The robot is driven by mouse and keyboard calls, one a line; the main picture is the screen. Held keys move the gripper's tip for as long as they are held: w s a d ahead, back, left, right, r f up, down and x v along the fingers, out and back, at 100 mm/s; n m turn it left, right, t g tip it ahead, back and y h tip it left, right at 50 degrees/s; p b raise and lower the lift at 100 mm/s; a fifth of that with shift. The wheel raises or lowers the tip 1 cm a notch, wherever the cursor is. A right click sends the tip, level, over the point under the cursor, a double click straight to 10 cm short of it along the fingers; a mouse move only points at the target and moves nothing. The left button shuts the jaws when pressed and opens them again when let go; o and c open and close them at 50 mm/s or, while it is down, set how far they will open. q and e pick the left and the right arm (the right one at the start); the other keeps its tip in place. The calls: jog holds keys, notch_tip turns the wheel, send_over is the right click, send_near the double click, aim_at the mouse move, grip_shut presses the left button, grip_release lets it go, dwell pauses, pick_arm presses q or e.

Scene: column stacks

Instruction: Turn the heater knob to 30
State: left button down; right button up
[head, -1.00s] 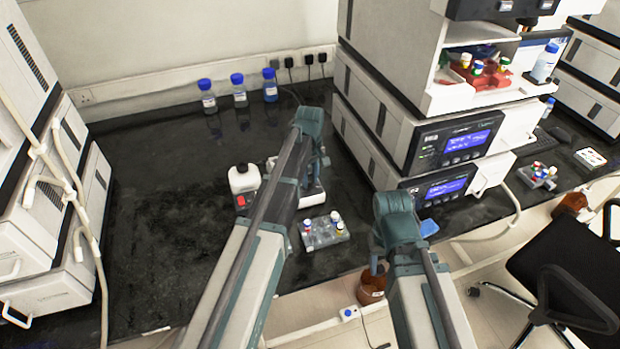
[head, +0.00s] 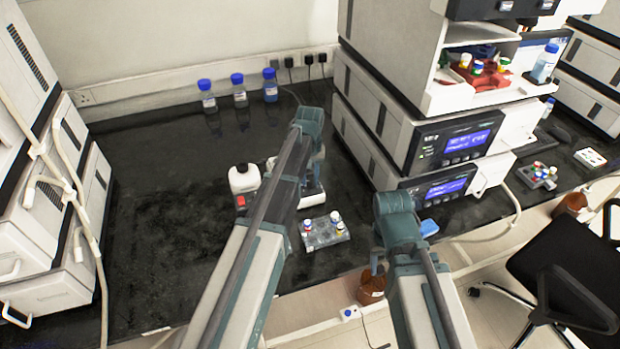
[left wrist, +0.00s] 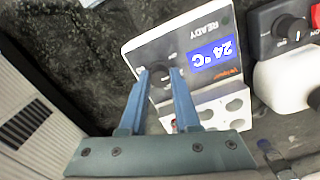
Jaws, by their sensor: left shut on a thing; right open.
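The heater (left wrist: 200,35) is a white block with a dark knob (left wrist: 161,76). Its blue display (left wrist: 215,60) reads 24 °C, with READY beside it, upside down in the left wrist view. My left gripper (left wrist: 160,75) is shut on the knob, with one blue finger on each side of it. In the head view the heater (head: 312,197) stands on the black bench, partly hidden by my left arm, and my left gripper (head: 318,170) is mostly hidden there. My right gripper (head: 376,264) is open and empty, in front of the bench edge.
A white device with a red part (head: 243,181) stands left of the heater. A vial rack (head: 325,231) is in front of it. Blue-capped bottles (head: 238,90) stand at the wall. Instrument stacks (head: 440,140) rise on the right. The left part of the bench is clear.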

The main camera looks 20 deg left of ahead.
aim_at(310, 181)
pick_arm(q)
jog(key=m, duration=0.4)
jog(key=shift+m, duration=0.4)
dwell(0.4)
jog(key=c, duration=0.6)
grip_release()
notch_tip(310, 181, up, 14)
jog(key=p, duration=1.3)
jog(key=shift+f+p, duration=0.1)
jog(key=shift+p, duration=0.3)
